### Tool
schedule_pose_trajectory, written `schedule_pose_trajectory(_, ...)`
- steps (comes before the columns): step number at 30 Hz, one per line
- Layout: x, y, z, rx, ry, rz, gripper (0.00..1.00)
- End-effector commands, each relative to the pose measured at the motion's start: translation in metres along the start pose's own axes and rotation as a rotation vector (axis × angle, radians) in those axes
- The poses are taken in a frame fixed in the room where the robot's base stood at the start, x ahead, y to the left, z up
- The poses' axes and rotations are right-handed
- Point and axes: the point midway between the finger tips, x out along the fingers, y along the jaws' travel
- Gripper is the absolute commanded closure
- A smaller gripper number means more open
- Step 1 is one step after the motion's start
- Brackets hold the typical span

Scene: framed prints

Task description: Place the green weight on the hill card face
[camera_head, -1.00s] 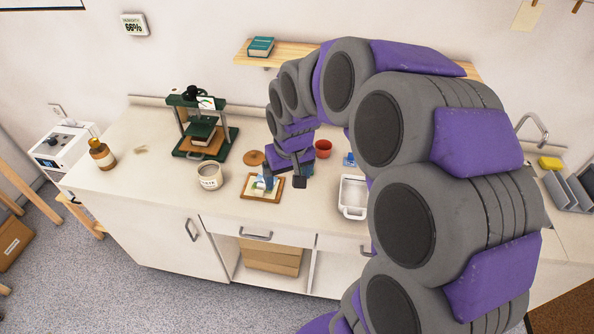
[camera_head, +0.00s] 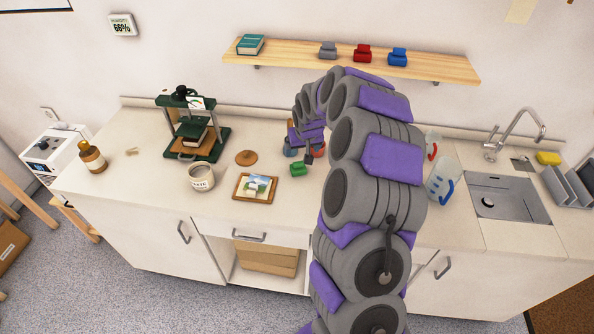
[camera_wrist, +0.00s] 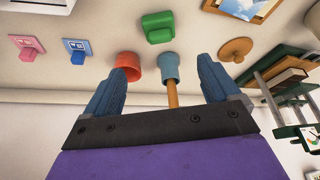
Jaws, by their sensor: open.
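The green weight (camera_head: 298,169) stands on the counter, right of the framed hill card (camera_head: 256,188). In the wrist view the green weight (camera_wrist: 158,27) is at top centre, beyond my fingertips and apart from them. Only part of the hill card (camera_wrist: 245,8) shows there, at the top edge. My gripper (camera_head: 308,156) is over the back of the counter, behind and right of the weight. In the wrist view my gripper (camera_wrist: 163,78) has its fingers spread, with no green weight between them.
My arm hides part of the counter; the sink (camera_head: 508,200) is at right.

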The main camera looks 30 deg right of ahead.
Motion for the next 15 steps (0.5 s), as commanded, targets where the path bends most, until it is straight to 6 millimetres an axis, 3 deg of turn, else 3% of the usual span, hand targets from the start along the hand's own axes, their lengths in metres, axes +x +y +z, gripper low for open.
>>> schedule_pose_trajectory(1,0.014,-0.001,0.002,-0.001,-0.004,0.000,0.11)
schedule_pose_trajectory(9,0.061,-0.013,0.004,-0.006,-0.001,0.009,0.11)
schedule_pose_trajectory(15,0.072,-0.011,0.002,-0.004,0.003,0.008,0.11)
